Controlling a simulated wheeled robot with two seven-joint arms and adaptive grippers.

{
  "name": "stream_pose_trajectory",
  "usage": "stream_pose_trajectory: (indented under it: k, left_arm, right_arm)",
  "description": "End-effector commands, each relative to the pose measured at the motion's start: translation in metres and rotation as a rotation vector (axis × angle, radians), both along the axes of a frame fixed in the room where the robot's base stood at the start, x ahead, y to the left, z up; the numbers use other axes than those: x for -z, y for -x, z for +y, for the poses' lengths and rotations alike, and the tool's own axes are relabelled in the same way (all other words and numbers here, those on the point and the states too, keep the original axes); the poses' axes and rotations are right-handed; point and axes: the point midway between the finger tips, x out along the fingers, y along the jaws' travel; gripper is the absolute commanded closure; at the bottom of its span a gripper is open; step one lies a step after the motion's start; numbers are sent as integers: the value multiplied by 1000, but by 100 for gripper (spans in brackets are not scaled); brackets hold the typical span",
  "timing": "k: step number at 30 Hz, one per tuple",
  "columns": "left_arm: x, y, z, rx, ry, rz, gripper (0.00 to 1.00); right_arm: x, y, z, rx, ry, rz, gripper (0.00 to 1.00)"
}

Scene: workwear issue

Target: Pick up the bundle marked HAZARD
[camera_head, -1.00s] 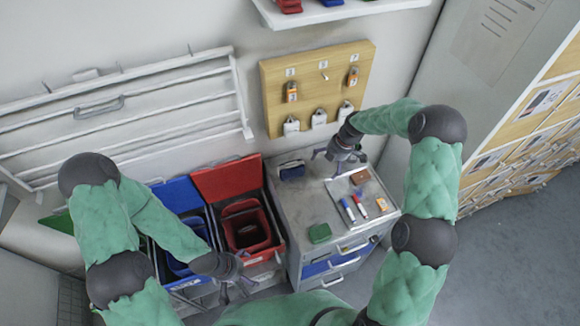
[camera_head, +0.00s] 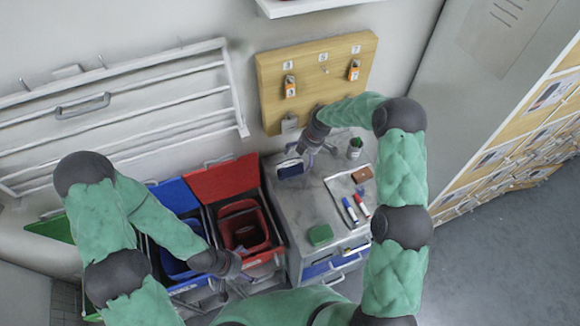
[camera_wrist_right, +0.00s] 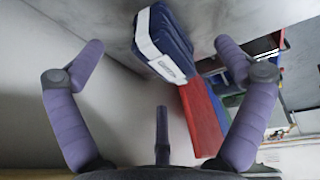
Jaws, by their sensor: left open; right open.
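A dark blue bundle (camera_head: 290,169) lies at the back left of the grey cabinet top. In the right wrist view the bundle (camera_wrist_right: 172,50) has a white band with small print that I cannot read, so the HAZARD mark is not confirmed. My right gripper (camera_head: 308,158) is open and empty, beside the bundle in the head view. In the right wrist view its fingers (camera_wrist_right: 160,47) stand apart on either side of the bundle, not closed on it. My left gripper (camera_head: 228,287) is open and low, in front of the red bin.
A red bin (camera_head: 264,224) and a blue bin (camera_head: 203,235) with raised lids stand left of the cabinet. The cabinet top (camera_head: 298,212) also carries a green block (camera_head: 320,235), markers (camera_head: 350,211), a brown item (camera_head: 362,174) and a cup (camera_head: 355,153). A key board (camera_head: 268,95) hangs behind.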

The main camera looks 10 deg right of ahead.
Motion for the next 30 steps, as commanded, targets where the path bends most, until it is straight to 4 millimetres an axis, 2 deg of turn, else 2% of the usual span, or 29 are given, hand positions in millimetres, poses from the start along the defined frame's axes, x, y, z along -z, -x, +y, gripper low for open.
stream_pose_trajectory:
  k: [3,7,12,23,30]
  left_arm:
    - [-5,0,0,0,0,0,0]
    - [-7,0,0,0,0,0,0]
    - [-8,0,0,0,0,0,0]
    - [-14,0,0,0,0,0,0]
    - [-14,0,0,0,0,0,0]
  right_arm:
    - [-1,-7,18,-2,0,-1,0]
    - [0,-11,28,0,0,0,0]
    - [5,-13,33,1,0,1,0]
    - [44,-17,43,1,0,0,0]
    - [48,-18,44,1,0,-1,0]
